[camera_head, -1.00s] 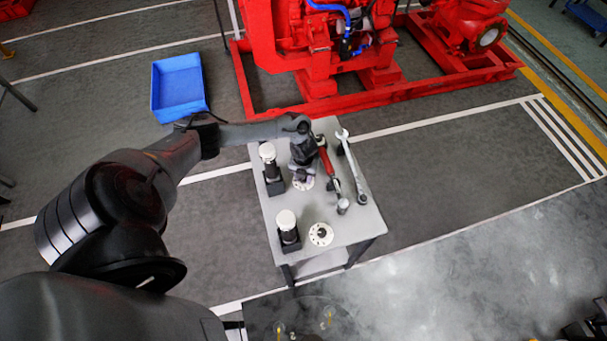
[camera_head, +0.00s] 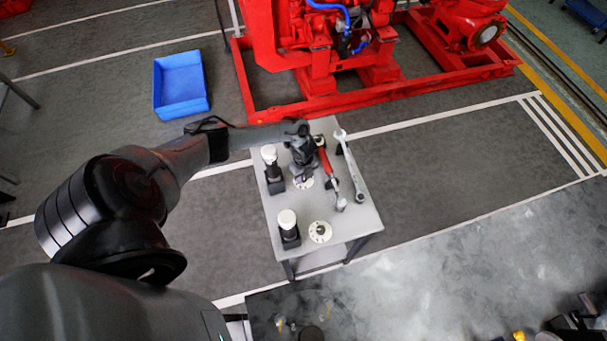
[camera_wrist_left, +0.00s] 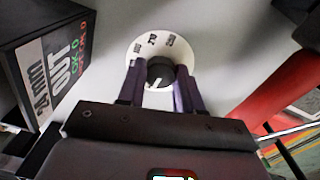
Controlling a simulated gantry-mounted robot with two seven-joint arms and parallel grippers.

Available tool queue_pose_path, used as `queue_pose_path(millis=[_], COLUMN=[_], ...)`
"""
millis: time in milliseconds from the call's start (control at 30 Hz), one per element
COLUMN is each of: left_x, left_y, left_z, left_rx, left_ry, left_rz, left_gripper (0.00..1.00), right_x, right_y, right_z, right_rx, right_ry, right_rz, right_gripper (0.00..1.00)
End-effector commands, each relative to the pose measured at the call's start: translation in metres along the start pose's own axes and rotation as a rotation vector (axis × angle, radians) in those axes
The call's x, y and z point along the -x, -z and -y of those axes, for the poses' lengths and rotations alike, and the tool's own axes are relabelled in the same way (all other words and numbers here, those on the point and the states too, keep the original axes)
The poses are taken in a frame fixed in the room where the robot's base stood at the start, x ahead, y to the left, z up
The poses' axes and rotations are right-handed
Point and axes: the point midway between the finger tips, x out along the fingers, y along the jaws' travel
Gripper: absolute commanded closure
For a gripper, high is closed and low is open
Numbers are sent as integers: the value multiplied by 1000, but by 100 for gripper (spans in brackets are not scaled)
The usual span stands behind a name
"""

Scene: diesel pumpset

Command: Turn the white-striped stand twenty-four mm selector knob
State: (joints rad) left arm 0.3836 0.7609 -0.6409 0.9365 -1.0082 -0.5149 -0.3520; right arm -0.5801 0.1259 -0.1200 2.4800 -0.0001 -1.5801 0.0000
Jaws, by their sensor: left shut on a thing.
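In the left wrist view a dark round selector knob (camera_wrist_left: 160,72) stands on a white dial plate (camera_wrist_left: 183,52) with printed marks. A short white stripe shows on the knob. My left gripper (camera_wrist_left: 160,85) has a finger on each side of the knob and is shut on it. A dark box (camera_wrist_left: 48,75) beside it reads "24 mm" and "OUT". In the head view my left gripper (camera_head: 303,176) points down at the far dial plate (camera_head: 304,184), mostly hiding the knob. My right gripper is not in view.
The grey table (camera_head: 345,224) also holds a second dial (camera_head: 320,231), two white-topped stands, one near (camera_head: 288,226) and one far (camera_head: 270,163), a red-handled tool (camera_head: 327,166) and a wrench (camera_head: 350,163). A blue bin (camera_head: 180,84) and red pumpset (camera_head: 370,92) lie beyond.

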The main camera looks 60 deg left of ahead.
Motion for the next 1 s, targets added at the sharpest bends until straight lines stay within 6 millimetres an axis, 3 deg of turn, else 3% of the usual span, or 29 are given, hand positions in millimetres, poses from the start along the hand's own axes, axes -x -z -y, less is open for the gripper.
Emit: queue_pose_path(millis=[567,600,733,767,1000], left_x=[0,0,0,0,0], left_y=[0,0,0,0,0], left_z=[0,0,0,0,0], left_rx=[39,39,39,39,39], left_ry=[0,0,0,0,0], left_rz=[-1,-1,-1,-1,0], left_gripper=[96,64,44,40,40], right_x=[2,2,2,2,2], right_y=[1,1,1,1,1], right_z=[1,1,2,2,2], right_rx=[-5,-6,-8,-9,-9], right_ry=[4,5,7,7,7], right_rz=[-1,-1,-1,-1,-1], right_gripper=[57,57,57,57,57])
